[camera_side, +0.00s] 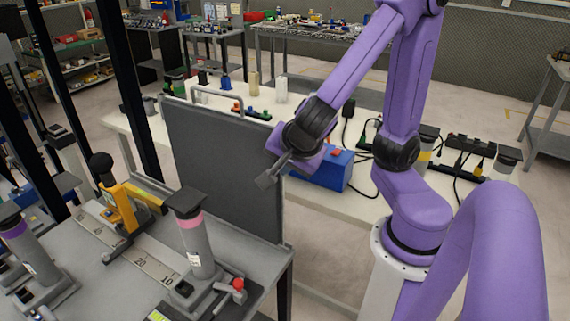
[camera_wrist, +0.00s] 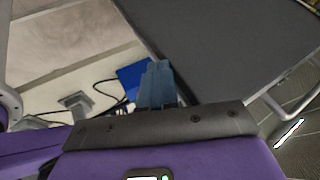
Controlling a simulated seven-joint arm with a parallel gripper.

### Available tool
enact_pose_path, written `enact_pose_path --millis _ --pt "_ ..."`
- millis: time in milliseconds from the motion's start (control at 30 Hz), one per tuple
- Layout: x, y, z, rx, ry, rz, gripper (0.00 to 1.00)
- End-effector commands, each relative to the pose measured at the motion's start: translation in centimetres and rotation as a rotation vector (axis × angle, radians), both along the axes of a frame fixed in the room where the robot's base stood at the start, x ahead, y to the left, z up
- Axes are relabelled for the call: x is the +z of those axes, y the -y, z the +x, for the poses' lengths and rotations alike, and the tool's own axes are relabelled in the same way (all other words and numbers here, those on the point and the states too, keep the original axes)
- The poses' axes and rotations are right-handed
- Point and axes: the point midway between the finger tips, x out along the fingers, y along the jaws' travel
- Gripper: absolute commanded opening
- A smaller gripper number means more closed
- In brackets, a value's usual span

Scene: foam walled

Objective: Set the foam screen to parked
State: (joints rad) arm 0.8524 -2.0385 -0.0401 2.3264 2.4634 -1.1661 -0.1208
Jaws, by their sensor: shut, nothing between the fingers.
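The foam screen (camera_side: 215,165) is a dark grey upright panel at the far edge of the grey bench. A thin metal bar handle (camera_side: 215,92) rises from its top edge. In the wrist view the screen (camera_wrist: 225,45) fills the upper right, with a bent metal bar (camera_wrist: 275,105) at its edge. My gripper (camera_side: 264,182) is shut and empty, pointing down-left by the screen's upper right part. In the wrist view its fingertips (camera_wrist: 156,65) lie just left of the screen's edge. I cannot tell whether they touch it.
The grey bench (camera_side: 262,272) carries a yellow clamp (camera_side: 118,208) on a scale rail, a grey post with a pink band (camera_side: 192,235) and a red-knobbed fitting (camera_side: 238,284). Behind the screen, a white table (camera_side: 310,188) holds a blue box (camera_side: 325,172), bottles and cables.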

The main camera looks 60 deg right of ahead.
Motion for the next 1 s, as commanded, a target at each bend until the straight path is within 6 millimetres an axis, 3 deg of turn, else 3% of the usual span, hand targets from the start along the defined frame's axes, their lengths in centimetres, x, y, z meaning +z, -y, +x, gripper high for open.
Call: enact_pose_path --millis 167,367,1000 --pt "0.0 0.0 0.8 0.000 0.000 0.000 0.00" --pt "0.0 0.0 3.4 -0.003 0.000 0.001 0.00" --pt "0.0 0.0 17.2 -0.002 0.001 0.000 0.00"
